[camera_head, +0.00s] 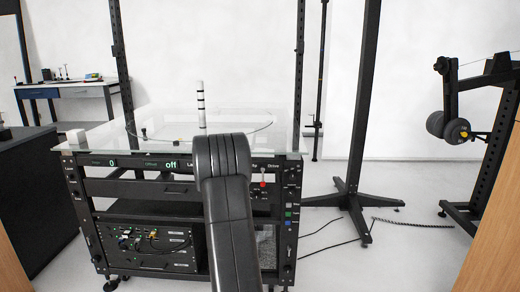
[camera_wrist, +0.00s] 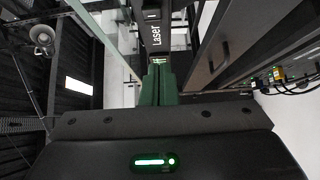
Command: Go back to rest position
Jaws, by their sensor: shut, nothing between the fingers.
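In the wrist view my gripper (camera_wrist: 158,66) shows as two dark green fingers pressed together, with nothing between them. The fingertips point at a black panel strip labelled "Laser" (camera_wrist: 154,28); I cannot tell whether they touch it. In the head view my dark arm rises in front of the rig and hides my gripper and the middle of the control panel. The turntable rig (camera_head: 110,187) is a black frame with a clear glass top (camera_head: 95,135). Its front display (camera_head: 171,164) reads "0" and "off". A red-tipped switch (camera_head: 263,184) sits right of my arm, near "Drive".
A striped white and black post (camera_head: 201,105) stands on the glass top. A black stand (camera_head: 357,190) with spread feet and a weight rack (camera_head: 492,150) are on the right. A dark cabinet (camera_head: 35,195) is at left, a desk (camera_head: 75,88) behind. Cables lie on the floor.

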